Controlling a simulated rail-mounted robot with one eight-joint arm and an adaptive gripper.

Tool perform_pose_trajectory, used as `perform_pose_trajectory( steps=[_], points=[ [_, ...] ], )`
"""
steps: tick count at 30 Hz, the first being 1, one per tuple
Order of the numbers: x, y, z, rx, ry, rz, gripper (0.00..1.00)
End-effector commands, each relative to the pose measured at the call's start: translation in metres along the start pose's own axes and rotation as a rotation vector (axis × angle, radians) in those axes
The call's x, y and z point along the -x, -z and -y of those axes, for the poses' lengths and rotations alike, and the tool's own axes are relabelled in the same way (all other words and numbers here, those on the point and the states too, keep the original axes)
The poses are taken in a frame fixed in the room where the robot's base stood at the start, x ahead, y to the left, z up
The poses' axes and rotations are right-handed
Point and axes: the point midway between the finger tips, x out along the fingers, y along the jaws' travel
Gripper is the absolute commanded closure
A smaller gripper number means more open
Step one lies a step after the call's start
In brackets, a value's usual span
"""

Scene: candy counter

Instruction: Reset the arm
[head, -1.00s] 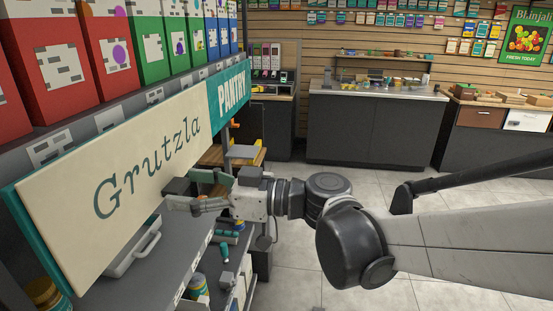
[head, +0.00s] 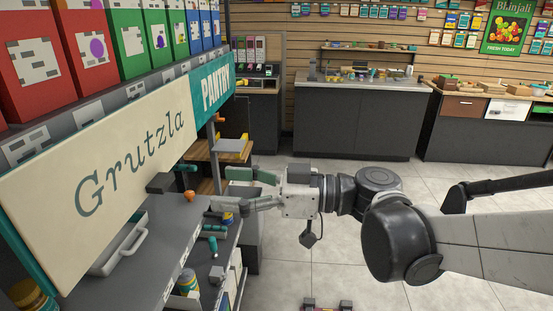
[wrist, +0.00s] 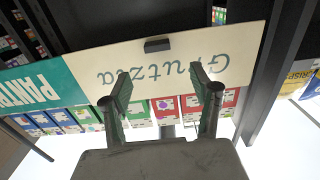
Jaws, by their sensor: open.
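My gripper (head: 224,190) is in front of the shelf unit, near the end of the Grutzla sign (head: 130,160) and to its right in the head view. Its two fingers are spread apart with nothing between them. In the wrist view my gripper (wrist: 162,88) shows both fingers apart in front of the same sign (wrist: 165,65), which appears upside down there. My arm reaches in from the right side of the head view.
Red, green and blue boxes (head: 125,40) line the shelf above the sign. A grey counter (head: 350,120) stands at the back. Open tiled floor (head: 290,270) lies between.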

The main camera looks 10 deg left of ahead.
Motion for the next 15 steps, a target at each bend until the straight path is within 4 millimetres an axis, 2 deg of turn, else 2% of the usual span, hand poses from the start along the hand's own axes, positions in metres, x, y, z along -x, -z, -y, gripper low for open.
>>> perform_pose_trajectory(
  steps=[5,8,11,15],
  points=[
    [0.003,-0.003,0.0,-0.018,-0.012,0.023,0.41],
    [0.012,-0.015,0.002,-0.079,-0.052,0.098,0.41],
    [0.032,-0.035,0.004,-0.183,-0.135,0.221,0.41],
    [0.073,-0.069,0.008,-0.351,-0.31,0.403,0.41]
  ],
)
